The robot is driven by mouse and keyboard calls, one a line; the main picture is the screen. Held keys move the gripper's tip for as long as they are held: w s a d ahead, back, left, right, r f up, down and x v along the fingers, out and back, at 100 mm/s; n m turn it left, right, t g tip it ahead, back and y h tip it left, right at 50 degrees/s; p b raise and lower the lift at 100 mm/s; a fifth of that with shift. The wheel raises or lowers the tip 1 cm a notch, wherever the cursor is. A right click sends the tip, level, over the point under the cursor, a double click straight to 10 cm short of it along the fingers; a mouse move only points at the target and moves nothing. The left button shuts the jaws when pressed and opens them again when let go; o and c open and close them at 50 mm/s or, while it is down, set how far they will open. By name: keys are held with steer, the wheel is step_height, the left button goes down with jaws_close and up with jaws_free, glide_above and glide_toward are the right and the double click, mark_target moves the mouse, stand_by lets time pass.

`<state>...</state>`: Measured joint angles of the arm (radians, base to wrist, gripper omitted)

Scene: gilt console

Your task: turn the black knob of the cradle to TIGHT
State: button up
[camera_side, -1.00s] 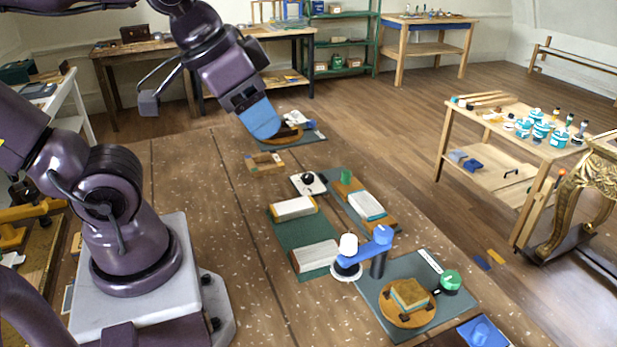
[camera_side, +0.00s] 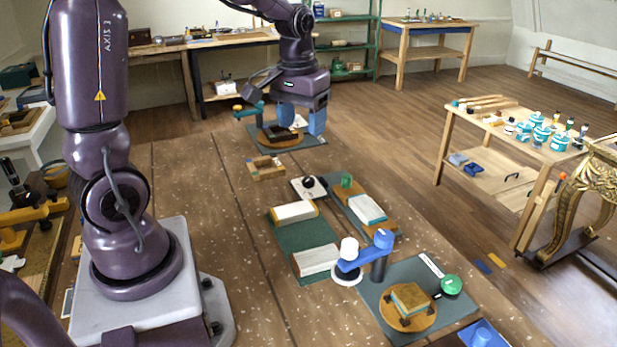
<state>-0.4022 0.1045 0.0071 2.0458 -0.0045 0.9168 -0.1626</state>
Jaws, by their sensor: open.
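The black knob (camera_side: 308,182) sits on a small white plate (camera_side: 298,194) near the middle of the table. Just in front of it is the green base (camera_side: 288,238) with two pale blocks, the nearer one (camera_side: 317,260) and the farther one (camera_side: 295,212); I take this as the cradle. Any TIGHT marking is too small to read.
A round wooden fixture on a far mat (camera_side: 312,138) stands below my gripper. A small wooden tray (camera_side: 266,168) lies left of the knob. A blue-armed post (camera_side: 379,262) and a green-knobbed turntable (camera_side: 408,318) are nearer.

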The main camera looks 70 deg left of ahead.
mark_target(308, 179)
steer(key=w+a+f+n, duration=0.4)
steer(key=a+f+n, duration=0.25)
steer(key=a, duration=0.25)
steer(key=w+a+f+n, duration=0.5)
steer(key=a+f, duration=0.2)
steer(key=a, duration=0.2)
steer(key=shift+g, duration=0.4)
step_height(308, 179, down, 12)
steer(key=shift+s, duration=0.15)
steer(key=c, duration=0.9)
